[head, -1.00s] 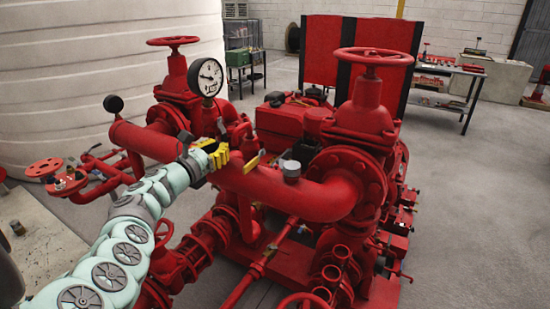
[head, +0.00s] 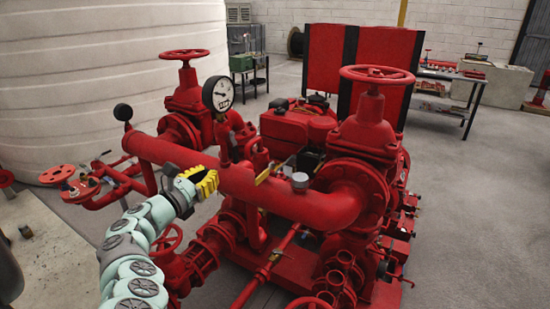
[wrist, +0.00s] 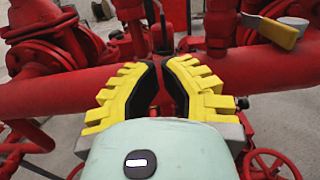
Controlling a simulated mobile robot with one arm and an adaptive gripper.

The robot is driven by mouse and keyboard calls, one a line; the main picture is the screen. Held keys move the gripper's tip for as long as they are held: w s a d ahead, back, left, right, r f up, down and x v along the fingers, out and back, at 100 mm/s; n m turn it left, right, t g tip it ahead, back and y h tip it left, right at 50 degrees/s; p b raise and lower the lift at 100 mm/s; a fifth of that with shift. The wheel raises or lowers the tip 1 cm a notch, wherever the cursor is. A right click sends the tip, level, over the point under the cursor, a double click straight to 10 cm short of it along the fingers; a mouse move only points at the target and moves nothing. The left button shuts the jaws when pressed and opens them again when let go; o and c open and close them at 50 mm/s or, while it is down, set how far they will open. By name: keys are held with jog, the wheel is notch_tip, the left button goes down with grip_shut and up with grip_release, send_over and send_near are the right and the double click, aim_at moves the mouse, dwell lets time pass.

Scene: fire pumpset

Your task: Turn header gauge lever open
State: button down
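The header gauge (head: 218,94), a round white dial with a black rim, stands above the red header pipe (head: 290,201). A yellow-handled lever (head: 264,174) is at the pipe, right of the gauge; its handle also shows at upper right in the wrist view (wrist: 278,32). My gripper (head: 212,181), with yellow ribbed fingers, is at the near side of the pipe, below the gauge and left of the yellow lever. In the wrist view my gripper (wrist: 161,64) is partly open and empty, with a narrow gap between the fingertips. A thin dark stem (wrist: 162,34) shows beyond the tips.
Red handwheel valves stand at left (head: 184,55) and right (head: 377,75) of the pipe. A silver cap (head: 300,181) sits on the pipe right of the lever. A red engine block (head: 298,125) is behind. Open floor lies at the right.

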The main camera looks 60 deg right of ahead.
jog(key=shift+s+a+f+b, duration=0.1)
jog(key=shift+a+b, duration=0.05)
jog(key=shift+a, duration=1.25)
jog(key=shift+s+a+b, duration=0.1)
jog(key=shift+a+b, duration=0.05)
jog(key=shift+a, duration=1.2)
